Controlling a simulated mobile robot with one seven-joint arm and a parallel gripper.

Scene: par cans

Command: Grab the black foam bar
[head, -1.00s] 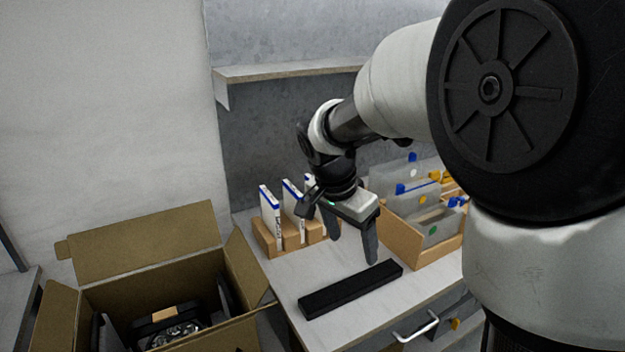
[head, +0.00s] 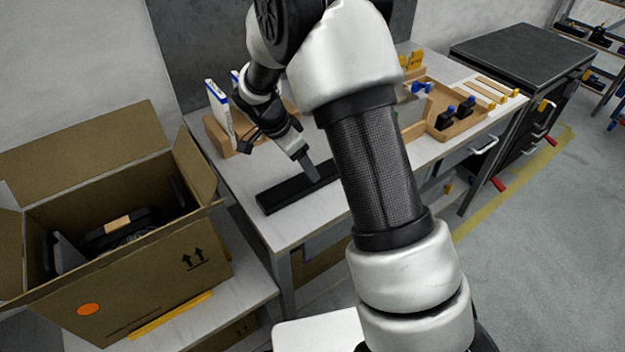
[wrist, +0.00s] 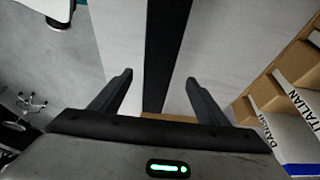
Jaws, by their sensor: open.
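The black foam bar (head: 290,190) lies flat on the light worktop near its front left edge. It also shows in the wrist view (wrist: 168,50), running lengthwise from the top of the picture to between my fingers. My gripper (head: 312,177) is over the bar in the head view, pointing down. In the wrist view my gripper (wrist: 160,82) is open, with one finger on each side of the bar and a gap to it on both sides. How high the fingertips are above the worktop is hard to tell. My arm hides the bar's right end in the head view.
An open cardboard box (head: 150,265) stands left of the worktop, holding dark equipment. A wooden rack (head: 222,138) with labelled white pieces is behind the bar. A wooden tray (head: 452,125) lies to the right. The worktop (head: 235,175) is clear around the bar.

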